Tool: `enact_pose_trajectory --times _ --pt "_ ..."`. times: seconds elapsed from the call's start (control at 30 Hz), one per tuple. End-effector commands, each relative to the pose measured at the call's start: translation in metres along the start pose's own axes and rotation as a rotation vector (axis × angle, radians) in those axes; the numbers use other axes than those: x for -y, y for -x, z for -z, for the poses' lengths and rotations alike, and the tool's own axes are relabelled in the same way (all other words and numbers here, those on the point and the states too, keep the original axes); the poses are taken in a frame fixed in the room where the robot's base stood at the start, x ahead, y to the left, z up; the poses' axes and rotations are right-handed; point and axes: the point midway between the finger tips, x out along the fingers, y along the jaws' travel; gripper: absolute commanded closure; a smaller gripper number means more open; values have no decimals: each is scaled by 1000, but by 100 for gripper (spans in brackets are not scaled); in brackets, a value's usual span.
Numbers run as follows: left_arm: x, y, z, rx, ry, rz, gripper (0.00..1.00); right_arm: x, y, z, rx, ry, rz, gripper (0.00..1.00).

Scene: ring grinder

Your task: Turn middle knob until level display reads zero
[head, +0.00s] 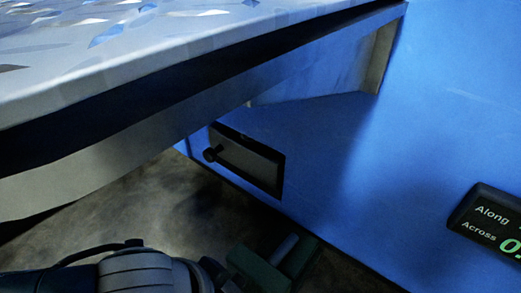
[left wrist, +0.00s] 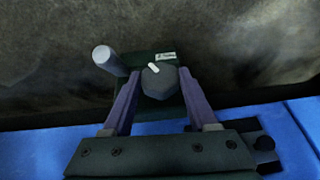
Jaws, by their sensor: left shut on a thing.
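In the left wrist view my left gripper (left wrist: 159,76) has its two purple fingers closed on the sides of a dark faceted knob (left wrist: 160,84). The knob has a short white mark on top and sits at a dark green block (left wrist: 140,112) with a small pale label. A grey round post (left wrist: 106,59) stands beside it at the upper left. In the head view the level display (head: 488,224) is cut off at the right edge. It shows "Along" and "Across" with part of a green "0"; the full readings are out of frame. My right gripper is not in view.
A blue machine wall (head: 350,160) fills the right, with a recessed dark hatch (head: 248,160) and its black knob. A pale speckled tabletop (head: 130,50) overhangs at the upper left. Dark green parts (head: 270,262) and a grey cylinder show low by the wall. The floor (head: 150,200) is bare.

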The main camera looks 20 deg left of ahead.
Motion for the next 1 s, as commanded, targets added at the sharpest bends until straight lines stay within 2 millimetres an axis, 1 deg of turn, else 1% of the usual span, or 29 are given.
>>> enact_pose_trajectory --times 0.17,0.3,0.7,1.0 --pt "2 1 -1 3 26 -55 97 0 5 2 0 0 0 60" --pt "5 0 -1 2 60 -133 97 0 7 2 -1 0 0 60" --pt "9 -4 -2 -1 161 -377 97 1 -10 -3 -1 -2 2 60" --pt "10 -4 -3 3 215 -505 97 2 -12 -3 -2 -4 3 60"
